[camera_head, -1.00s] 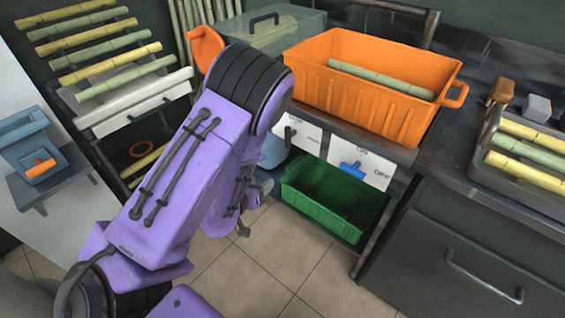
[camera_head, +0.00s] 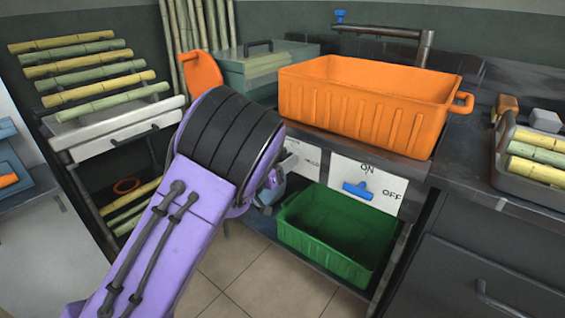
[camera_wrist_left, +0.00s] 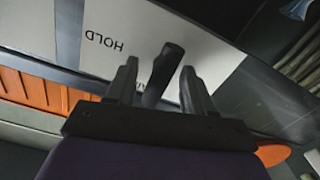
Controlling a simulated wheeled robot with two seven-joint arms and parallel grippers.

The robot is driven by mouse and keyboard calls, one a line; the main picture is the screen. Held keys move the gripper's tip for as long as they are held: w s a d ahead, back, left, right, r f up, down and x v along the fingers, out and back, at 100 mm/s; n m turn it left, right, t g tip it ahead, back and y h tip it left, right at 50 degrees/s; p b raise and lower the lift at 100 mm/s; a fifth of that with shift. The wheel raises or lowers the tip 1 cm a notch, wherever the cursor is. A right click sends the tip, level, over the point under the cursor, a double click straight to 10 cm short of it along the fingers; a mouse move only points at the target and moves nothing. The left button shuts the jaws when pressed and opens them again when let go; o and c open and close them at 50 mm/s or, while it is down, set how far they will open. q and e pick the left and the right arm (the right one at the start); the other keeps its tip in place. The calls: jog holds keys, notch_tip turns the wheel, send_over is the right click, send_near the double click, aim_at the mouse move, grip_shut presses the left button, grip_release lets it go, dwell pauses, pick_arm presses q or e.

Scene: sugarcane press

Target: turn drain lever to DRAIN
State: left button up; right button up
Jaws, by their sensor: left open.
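The drain lever (camera_wrist_left: 168,62) is a black handle on a white plate in the left wrist view. The word HOLD (camera_wrist_left: 104,36) shows upside down on that plate, and a second label is mostly hidden behind the lever and fingers. My left gripper (camera_wrist_left: 159,70) is open, with one finger on each side of the lever. Whether either finger touches it I cannot tell. In the head view the plate (camera_head: 303,153) is partly covered by my purple left arm, and the gripper is largely hidden behind that arm. My right gripper is not in view.
A plate with a blue handle (camera_head: 357,190), marked ON and OFF, sits right of the drain plate. An orange crate (camera_head: 365,112) stands above on the counter. A green bin (camera_head: 330,240) sits below. A cane rack (camera_head: 110,128) is at left.

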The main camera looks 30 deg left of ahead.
pick_arm(q)
jog(key=shift+w, duration=0.15)
grip_shut()
dwell(1.1)
grip_release()
jog(key=s, duration=1)
jog(key=shift+s+a, duration=0.25)
jog(key=shift+a, duration=0.15)
